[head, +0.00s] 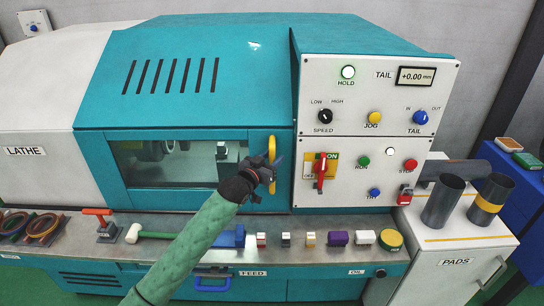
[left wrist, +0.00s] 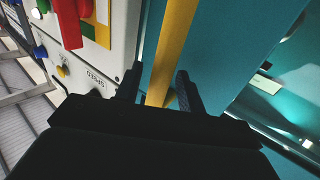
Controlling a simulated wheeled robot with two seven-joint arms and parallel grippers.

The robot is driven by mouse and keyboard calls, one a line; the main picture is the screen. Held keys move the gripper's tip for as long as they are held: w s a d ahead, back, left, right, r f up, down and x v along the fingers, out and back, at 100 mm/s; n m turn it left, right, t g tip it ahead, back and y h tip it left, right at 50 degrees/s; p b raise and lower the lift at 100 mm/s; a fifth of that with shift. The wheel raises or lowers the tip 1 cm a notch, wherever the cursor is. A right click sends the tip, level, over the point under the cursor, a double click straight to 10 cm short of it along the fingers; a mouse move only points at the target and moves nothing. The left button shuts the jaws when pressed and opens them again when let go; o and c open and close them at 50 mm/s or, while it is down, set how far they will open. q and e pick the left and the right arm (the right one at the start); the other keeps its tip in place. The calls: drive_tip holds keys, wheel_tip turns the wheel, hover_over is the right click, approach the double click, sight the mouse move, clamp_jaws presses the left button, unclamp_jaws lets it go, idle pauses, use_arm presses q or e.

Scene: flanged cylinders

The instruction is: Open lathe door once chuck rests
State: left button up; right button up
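The teal lathe door (head: 259,145) is shut, with a dark window (head: 190,177) and an upright yellow handle (head: 272,148) near its right edge. Through the window a grey chuck (head: 152,150) shows dimly; one frame does not show whether it turns. My left gripper (head: 268,174) is at the lower part of the handle. In the left wrist view my left gripper (left wrist: 160,88) is open, its two fingers on either side of the yellow handle (left wrist: 166,45), with apparent gaps. My right gripper is not in view.
The control panel (head: 345,190) is right of the door, with a lit HOLD lamp (head: 347,72), a red switch (head: 320,172) and a red STOP button (head: 410,164). Below is a ledge with a green-handled mallet (head: 158,235) and several small blocks. Grey cylinders (head: 442,202) stand at right.

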use_arm(q)
clamp_jaws()
